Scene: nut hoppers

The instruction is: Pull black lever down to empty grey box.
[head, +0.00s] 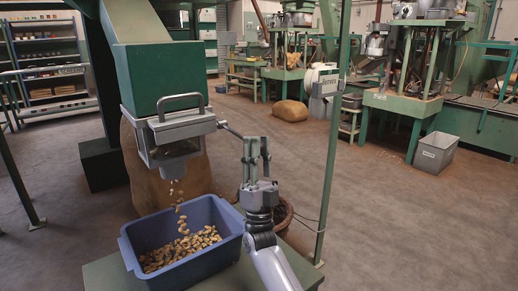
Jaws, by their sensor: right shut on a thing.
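The grey box (181,128) is fixed under the green hopper (163,76), with a handle on its front and a clear lower part. Nuts fall from its underside into a blue bin (185,262), which holds a layer of nuts. The black lever (230,131) sticks out from the box's right side and slopes down to the right. My right gripper (256,143) points up at the lever's outer end and is shut on it; the fingers hide that end. My left gripper is not in view.
The blue bin stands on a green table (110,274). A full sack (150,175) and a basket (283,215) are behind it. A thin green post (333,150) rises to the right of my right arm. Open floor lies further right, before a grey bin (434,152).

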